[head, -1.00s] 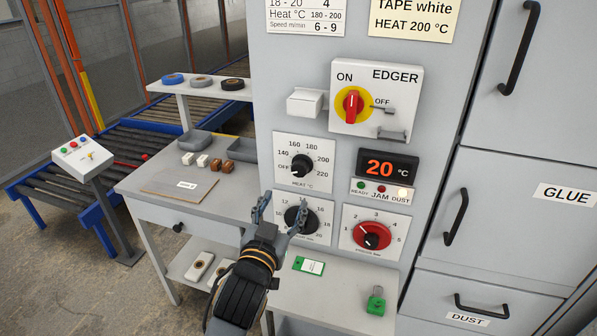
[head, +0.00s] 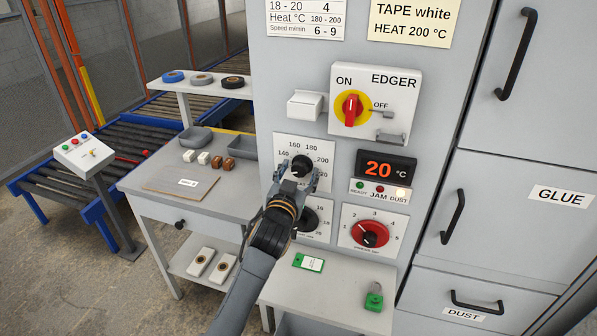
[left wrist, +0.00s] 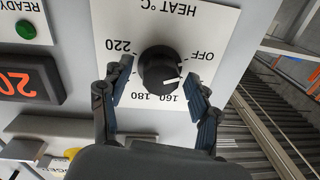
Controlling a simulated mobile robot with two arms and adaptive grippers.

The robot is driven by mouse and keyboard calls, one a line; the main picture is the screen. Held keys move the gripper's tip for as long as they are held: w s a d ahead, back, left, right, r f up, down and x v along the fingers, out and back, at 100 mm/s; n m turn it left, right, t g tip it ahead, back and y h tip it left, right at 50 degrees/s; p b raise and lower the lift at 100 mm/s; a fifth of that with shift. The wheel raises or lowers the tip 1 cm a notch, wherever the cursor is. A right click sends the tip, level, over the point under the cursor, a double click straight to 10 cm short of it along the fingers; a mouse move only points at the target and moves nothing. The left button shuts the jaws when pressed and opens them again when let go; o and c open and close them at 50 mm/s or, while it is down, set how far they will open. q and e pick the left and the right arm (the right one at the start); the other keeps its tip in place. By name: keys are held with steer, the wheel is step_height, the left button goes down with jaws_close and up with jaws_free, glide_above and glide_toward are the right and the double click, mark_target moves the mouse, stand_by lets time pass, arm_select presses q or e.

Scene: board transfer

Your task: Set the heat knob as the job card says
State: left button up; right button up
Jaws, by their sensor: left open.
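The heat knob (head: 302,164) is a black dial on a white plate marked OFF and 140 to 220. It also shows upside down in the left wrist view (left wrist: 158,70). Its white mark there is on the side towards OFF; a finger covers the nearby scale, so I cannot tell the exact setting. The cream card (head: 410,25) reads "TAPE white, HEAT 200 °C". The display (head: 385,168) reads 20 °C. My left gripper (head: 298,173) is open, its fingers on either side of the knob; I cannot tell whether they touch it. My right gripper is out of view.
Below are a black dial (head: 308,217), partly behind my gripper, and a red dial (head: 371,234). The red EDGER switch (head: 351,108) is above. A green padlock (head: 374,297) and a green tag (head: 308,262) lie on the ledge. A side table (head: 155,207) stands left.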

arm_select(q)
steer(key=c, duration=1.2)
